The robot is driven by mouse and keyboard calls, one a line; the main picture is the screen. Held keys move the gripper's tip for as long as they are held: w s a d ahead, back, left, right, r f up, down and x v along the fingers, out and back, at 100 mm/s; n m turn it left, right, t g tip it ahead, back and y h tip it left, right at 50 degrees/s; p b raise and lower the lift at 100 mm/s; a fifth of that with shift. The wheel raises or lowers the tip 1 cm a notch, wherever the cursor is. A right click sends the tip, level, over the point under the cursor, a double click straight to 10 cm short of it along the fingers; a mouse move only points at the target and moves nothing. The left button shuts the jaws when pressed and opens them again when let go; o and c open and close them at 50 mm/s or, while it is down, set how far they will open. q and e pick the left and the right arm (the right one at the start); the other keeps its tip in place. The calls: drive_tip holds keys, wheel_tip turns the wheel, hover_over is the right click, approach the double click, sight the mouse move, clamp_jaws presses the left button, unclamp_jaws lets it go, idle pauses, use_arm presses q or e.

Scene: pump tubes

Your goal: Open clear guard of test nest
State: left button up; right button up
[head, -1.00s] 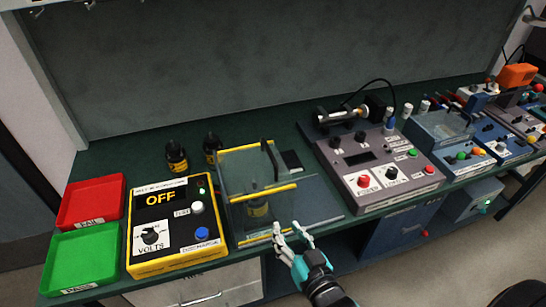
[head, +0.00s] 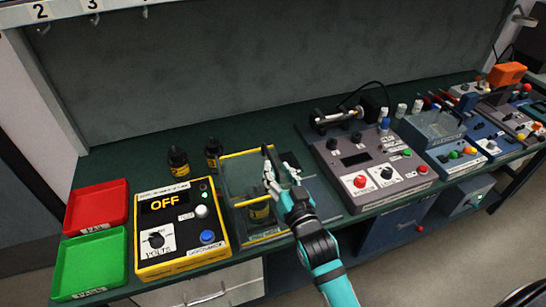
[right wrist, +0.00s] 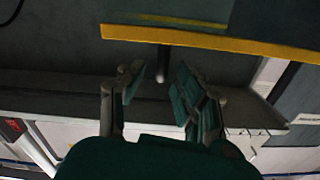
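The test nest (head: 264,237) stands right of the yellow tester, with yellow edge strips and a clear guard (head: 240,175) over it. A dark bottle-like part with a yellow label (head: 259,211) shows inside it. My right gripper (head: 280,173) is above the nest's right side, with its fingers spread. In the right wrist view, the fingers (right wrist: 162,85) are open, with a dark peg-like handle (right wrist: 163,62) under a yellow strip (right wrist: 210,40) in line with the gap. I cannot tell whether they touch. My left gripper is not in view.
The yellow tester (head: 180,268) reads OFF. Red (head: 97,204) and green (head: 90,263) trays are at left. A grey control box (head: 370,165) stands close to the right of the nest and my arm.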

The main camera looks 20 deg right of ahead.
sight(273, 161)
drive_tip(key=shift+w+a+p, duration=0.1)
drive_tip(key=shift+w+p, duration=0.2)
drive_tip(key=shift+w, duration=1.65)
clamp_jaws()
